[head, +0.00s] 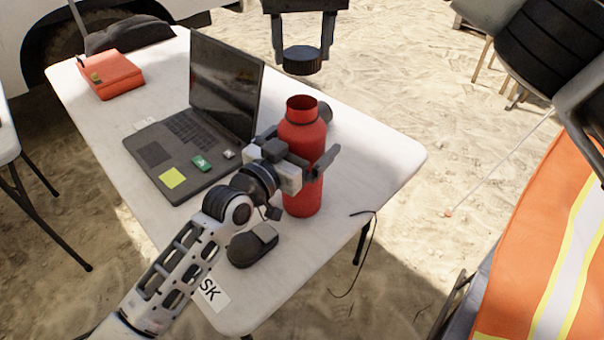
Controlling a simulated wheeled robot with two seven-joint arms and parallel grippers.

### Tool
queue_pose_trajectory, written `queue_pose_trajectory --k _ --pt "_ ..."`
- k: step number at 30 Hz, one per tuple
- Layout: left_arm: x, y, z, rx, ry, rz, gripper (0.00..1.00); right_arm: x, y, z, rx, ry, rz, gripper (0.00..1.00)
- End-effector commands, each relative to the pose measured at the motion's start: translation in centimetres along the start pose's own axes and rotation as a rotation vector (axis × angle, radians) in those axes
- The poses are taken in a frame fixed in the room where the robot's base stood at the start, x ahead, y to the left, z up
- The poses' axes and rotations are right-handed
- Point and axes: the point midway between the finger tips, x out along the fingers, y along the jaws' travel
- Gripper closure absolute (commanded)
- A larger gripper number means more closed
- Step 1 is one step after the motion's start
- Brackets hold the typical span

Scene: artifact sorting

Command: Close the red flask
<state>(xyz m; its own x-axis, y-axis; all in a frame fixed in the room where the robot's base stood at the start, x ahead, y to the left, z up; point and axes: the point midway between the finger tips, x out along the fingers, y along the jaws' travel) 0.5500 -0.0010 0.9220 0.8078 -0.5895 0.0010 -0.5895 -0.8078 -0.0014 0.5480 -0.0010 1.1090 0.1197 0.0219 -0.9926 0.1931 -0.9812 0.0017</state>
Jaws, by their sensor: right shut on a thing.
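The red flask (301,196) stands upright near the right edge of the white table, and its open mouth (301,103) faces up. My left gripper (296,160) reaches in from the lower left, with its fingers closed on either side of the flask's body. My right gripper (302,48) is at the top of the view, shut on a round black cap (302,62). The cap is above the flask's mouth and apart from it.
An open laptop (215,110) stands left of the flask on the table (383,160). A black mouse-like object (252,245) lies in front. An orange case (110,75) is at the far left. A dark cylinder (326,112) sits behind the flask. Orange striped fabric (545,250) is at right.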

Motion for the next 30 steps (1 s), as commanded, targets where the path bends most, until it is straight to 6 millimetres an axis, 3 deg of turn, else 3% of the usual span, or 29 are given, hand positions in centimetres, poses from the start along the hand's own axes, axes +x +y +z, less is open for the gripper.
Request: queue_pose_trajectory --k 11,15,18,30 --pt "0.4 0.0 0.0 -0.001 0.000 0.000 0.03 0.0 0.0 0.0 0.000 0.000 0.000 0.68" --pt "0.4 0.0 0.0 -0.001 0.000 0.000 0.42 0.0 0.0 0.0 0.000 0.000 0.000 0.68" --pt "0.4 0.0 0.0 0.000 -0.001 0.000 0.62 0.0 0.0 0.0 0.000 0.000 0.000 0.68" --pt "0.3 0.0 0.1 0.000 -0.001 0.000 0.62 4.6 0.0 0.8 -0.001 0.001 -0.004 0.68"
